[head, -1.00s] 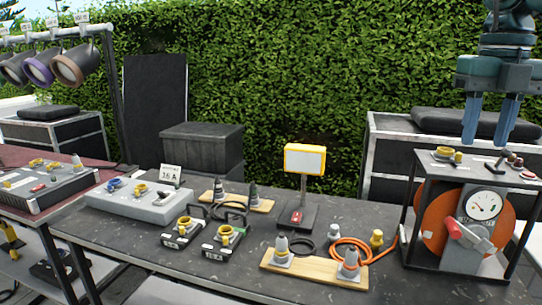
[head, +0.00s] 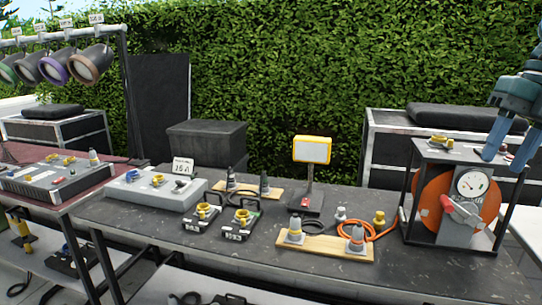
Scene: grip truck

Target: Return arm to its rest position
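My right gripper (head: 512,140) is at the right edge of the head view. Its two blue fingers point down and tilt to the left, with a gap between them and nothing seen held. The fingers overlap the top of the cable reel stand (head: 462,153) in the picture; I cannot tell whether they touch it. Part of the gripper's body and the arm above it are cut off by the frame edge. My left gripper is not in view.
The reel stand with its orange reel (head: 432,205) and gauge stands at the right end of the dark table (head: 230,258). Connectors on a wooden board (head: 322,246), a yellow-framed sign (head: 312,150) and a grey box (head: 152,190) are on the table. A hedge (head: 300,60) is behind.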

